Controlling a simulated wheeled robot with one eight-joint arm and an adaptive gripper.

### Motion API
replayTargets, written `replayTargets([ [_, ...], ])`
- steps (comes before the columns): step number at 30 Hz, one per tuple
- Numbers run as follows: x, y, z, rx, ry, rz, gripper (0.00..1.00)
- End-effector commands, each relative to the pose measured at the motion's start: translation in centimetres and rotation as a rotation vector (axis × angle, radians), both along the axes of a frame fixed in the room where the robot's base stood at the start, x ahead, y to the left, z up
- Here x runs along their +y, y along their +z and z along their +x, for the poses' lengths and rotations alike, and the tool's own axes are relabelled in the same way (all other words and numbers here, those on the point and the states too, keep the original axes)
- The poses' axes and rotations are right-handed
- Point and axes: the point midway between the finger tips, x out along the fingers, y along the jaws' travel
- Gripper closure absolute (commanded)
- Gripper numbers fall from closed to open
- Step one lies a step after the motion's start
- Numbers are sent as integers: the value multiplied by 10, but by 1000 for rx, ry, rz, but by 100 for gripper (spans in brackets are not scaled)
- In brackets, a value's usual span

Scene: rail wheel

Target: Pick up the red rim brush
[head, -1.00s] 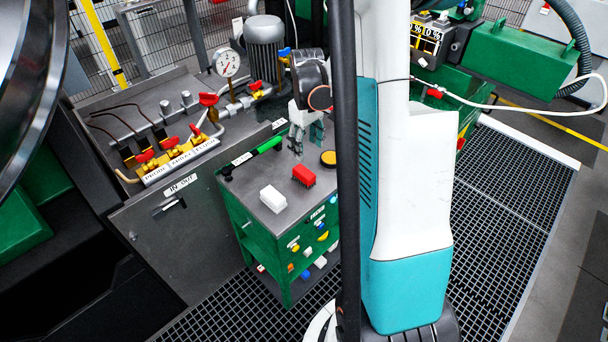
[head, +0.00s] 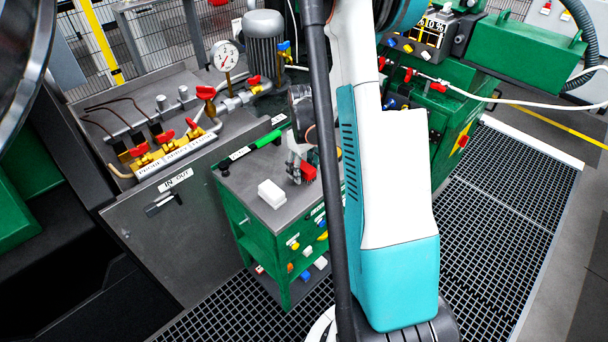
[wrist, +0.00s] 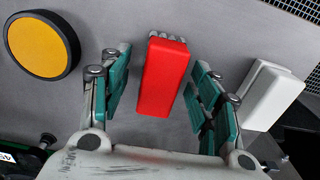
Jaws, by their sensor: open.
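The red rim brush (head: 308,173) lies on the grey top of the green cabinet, partly hidden by my gripper in the head view. In the wrist view the brush (wrist: 162,76) shows its red back, with grey bristle ends at its far end. My gripper (wrist: 160,92) is open, with one teal-padded finger on each side of the brush and a visible gap on both sides. In the head view my gripper (head: 296,168) is low over the cabinet top at the brush. Whether the fingers reach the surface I cannot tell.
A white block (head: 271,193) lies close to the left of the brush; it is at the right in the wrist view (wrist: 272,96). A round yellow-topped black disc (wrist: 40,45) lies on the other side. A green-handled tool (head: 262,142) lies along the cabinet's back edge (head: 232,178).

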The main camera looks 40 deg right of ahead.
Motion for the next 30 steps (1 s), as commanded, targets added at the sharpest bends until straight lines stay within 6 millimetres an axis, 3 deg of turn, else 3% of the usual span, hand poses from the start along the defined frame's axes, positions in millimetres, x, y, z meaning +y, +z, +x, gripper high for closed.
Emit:
replayTargets([
  [7, 0, -4, 0, 0, 0, 0, 43],
  [14, 0, -4, 0, 0, 0, 0, 91],
  [25, 0, -2, 0, 0, 0, 0, 91],
  [30, 0, 11, 0, 0, 0, 0, 91],
])
